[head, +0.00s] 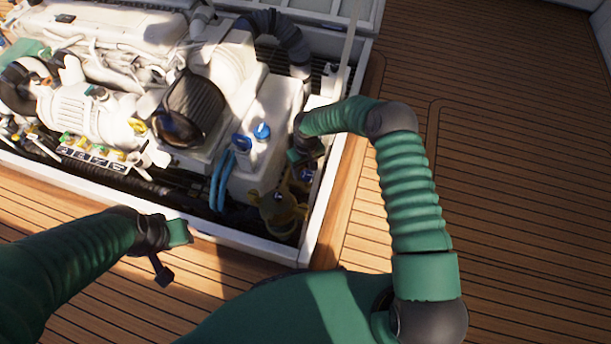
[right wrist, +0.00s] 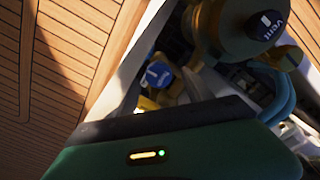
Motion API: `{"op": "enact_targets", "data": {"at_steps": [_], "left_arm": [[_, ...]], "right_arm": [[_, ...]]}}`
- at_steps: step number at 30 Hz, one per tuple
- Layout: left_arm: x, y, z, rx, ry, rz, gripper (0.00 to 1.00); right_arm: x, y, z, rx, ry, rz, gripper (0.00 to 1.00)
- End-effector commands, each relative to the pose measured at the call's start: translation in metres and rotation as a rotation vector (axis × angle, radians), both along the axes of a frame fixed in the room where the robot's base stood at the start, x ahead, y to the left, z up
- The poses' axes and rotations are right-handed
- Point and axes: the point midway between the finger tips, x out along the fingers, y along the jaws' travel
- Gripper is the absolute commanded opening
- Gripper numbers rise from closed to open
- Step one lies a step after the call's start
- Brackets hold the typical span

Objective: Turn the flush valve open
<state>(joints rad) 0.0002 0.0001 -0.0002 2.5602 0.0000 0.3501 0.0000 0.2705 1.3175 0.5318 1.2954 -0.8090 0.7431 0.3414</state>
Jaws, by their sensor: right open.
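A blue part with a white mark (right wrist: 158,75) sits on a yellow fitting in the hatch corner in the right wrist view. It looks like the flush valve, but I cannot read its label or tell its setting. In the head view a small blue part (head: 303,174) shows just below my right gripper (head: 304,152). My right gripper is open and empty above the hatch's right inner side; contact with the valve cannot be seen. My left gripper (head: 172,250) is open and empty over the deck in front of the hatch.
A brass strainer-like body (head: 278,211) stands in the near right hatch corner; its dark cap (right wrist: 268,25) is close in the right wrist view. A white tank (head: 265,145) with blue caps and blue hoses (head: 222,178) stand left. The pale hatch rim (head: 323,205) borders the clear wooden deck (head: 520,160).

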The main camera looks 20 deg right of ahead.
Motion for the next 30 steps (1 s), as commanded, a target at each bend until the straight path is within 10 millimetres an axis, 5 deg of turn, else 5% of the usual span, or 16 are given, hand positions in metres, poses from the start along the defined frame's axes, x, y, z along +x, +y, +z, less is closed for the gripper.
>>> {"op": "enact_targets", "data": {"at_steps": [4, 13, 26, 30], "left_arm": [[0.0001, -0.0002, -0.0086, 0.000, 0.000, -0.001, 0.36], [0.0001, -0.0001, -0.0080, 0.000, -0.001, 0.000, 0.36], [0.0001, -0.0002, -0.0081, 0.000, 0.000, -0.001, 0.36], [0.0001, -0.0002, -0.0080, 0.000, 0.000, -0.001, 0.36]], "right_arm": [[-0.0001, -0.0001, -0.0183, -0.001, 0.000, -0.002, 0.59], [0.0001, -0.0002, -0.0191, -0.002, 0.000, -0.001, 0.58], [0.0001, -0.0005, -0.0192, -0.002, 0.000, -0.001, 0.01], [0.0000, -0.0007, -0.0191, -0.002, 0.001, 0.001, 0.00]]}}
